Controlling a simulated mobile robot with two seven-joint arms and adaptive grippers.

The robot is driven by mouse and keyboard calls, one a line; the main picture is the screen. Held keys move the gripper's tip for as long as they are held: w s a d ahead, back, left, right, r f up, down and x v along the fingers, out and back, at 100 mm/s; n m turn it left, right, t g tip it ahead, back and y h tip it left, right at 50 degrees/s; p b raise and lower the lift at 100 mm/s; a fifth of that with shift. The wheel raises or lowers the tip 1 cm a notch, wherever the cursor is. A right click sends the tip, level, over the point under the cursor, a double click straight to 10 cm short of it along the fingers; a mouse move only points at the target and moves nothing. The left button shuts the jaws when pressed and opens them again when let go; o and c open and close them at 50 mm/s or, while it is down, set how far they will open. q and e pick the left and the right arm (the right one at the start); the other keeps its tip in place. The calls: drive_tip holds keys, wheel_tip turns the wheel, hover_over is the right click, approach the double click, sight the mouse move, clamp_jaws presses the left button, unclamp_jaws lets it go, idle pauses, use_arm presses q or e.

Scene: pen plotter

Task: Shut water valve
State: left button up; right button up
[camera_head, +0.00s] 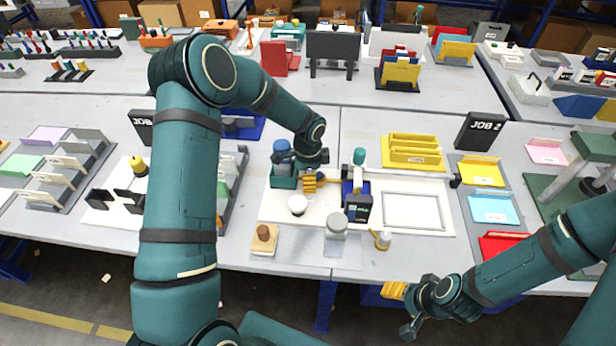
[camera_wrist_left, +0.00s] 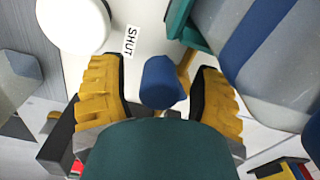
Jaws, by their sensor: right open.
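A blue valve handle (camera_wrist_left: 162,82) stands over a white panel, beside a small white label reading SHUT (camera_wrist_left: 130,41) in the left wrist view. My left gripper (camera_wrist_left: 158,95) is open, with a ribbed yellow finger on each side of the blue handle. A gap shows on the handle's left; on its right I cannot tell whether the finger touches. In the head view my left gripper (camera_head: 312,181) is over the white panel (camera_head: 272,211), and the handle is hidden there. My right gripper (camera_head: 398,308) is open and empty, low in front of the table edge.
A white round knob (camera_head: 297,204) and a teal holder (camera_head: 284,182) are close to my left gripper. A wooden block (camera_head: 264,240) lies near the front edge.

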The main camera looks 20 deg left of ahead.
use_arm(q)
drive_tip(key=shift+r, duration=0.1)
wheel_tip(320, 180, up, 12)
drive_tip(key=shift+f, duration=0.1)
idle(0.4)
idle(0.5)
